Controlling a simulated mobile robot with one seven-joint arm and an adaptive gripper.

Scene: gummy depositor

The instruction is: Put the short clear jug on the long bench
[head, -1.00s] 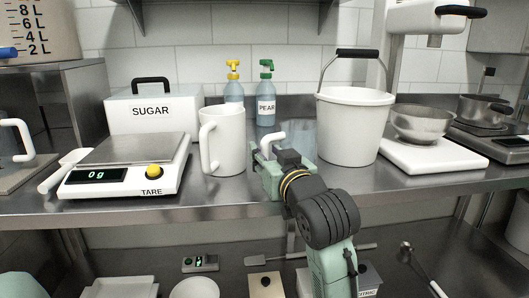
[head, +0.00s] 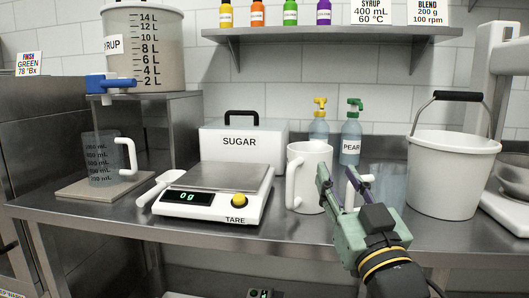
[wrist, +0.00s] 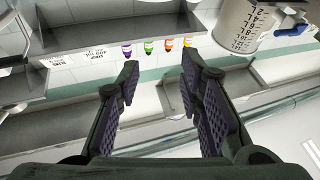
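A clear jug (head: 392,186) stands on the long steel bench (head: 300,232), partly hidden behind my gripper; its white handle (head: 357,183) shows between the fingers. A second clear jug (head: 100,160) with mL marks and a white handle stands on a raised plate at the left, below the blue tap. I cannot tell surely which is the short one. My gripper (head: 343,180) is open in front of the nearer jug, fingers pointing up and away. The wrist view shows its fingers (wrist: 160,75) apart with nothing between them; no jug shows there.
A white mug-like pitcher (head: 309,175) stands left of my gripper, a white bucket (head: 452,175) right. Spray bottles (head: 350,140) stand behind. The scale (head: 212,190), scoop (head: 158,190) and sugar box (head: 243,145) lie further left. Bare bench runs along the front edge.

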